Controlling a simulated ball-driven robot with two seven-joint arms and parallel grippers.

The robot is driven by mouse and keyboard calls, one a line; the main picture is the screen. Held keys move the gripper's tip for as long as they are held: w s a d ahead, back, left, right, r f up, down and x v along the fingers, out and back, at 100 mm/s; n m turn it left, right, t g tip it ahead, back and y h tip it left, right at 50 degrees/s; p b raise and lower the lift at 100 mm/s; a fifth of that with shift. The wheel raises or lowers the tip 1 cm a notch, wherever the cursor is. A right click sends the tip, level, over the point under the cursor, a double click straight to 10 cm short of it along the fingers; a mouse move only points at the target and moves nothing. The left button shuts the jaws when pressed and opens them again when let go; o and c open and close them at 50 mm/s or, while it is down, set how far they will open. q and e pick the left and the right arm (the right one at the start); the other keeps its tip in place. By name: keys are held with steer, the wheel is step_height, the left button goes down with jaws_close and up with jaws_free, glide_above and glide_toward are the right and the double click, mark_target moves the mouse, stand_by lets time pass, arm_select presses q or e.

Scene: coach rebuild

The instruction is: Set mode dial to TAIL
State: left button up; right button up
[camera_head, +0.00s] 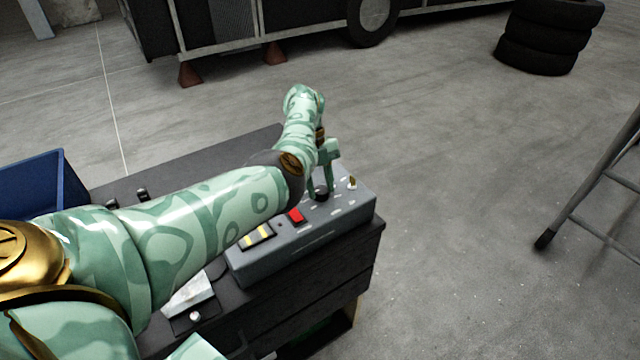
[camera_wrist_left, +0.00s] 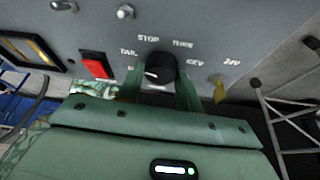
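The mode dial is a round black knob (camera_wrist_left: 160,70) with a white pointer mark, on a grey control box (camera_head: 300,235). In the left wrist view the labels TAIL, STOP, TURN, REV and 24V are around it. The pointer faces left, below the TAIL label; another label there is partly hidden. The knob also shows in the head view (camera_head: 321,194). My left gripper (camera_head: 322,182) reaches down over the box with one green finger on each side of the knob. A small gap shows at the left finger; contact at the right is unclear. My right gripper is not visible.
A red switch (camera_head: 296,215), a yellow-striped panel (camera_head: 257,236) and a brass-coloured key or toggle (camera_head: 352,183) are on the box. The box stands on a dark bench (camera_head: 330,265). A blue bin (camera_head: 40,185) is at left, a ladder (camera_head: 590,185) and stacked tyres (camera_head: 548,40) at right.

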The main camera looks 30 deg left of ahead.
arm_select(q)
steer(key=o, duration=0.4)
steer(key=shift+c, duration=0.2)
steer(key=shift+a+r, duration=0.1)
steer(key=shift+r, duration=0.1)
steer(key=b+v, duration=0.4)
steer(key=v, duration=1.2)
steer(key=shift+b, duration=0.4)
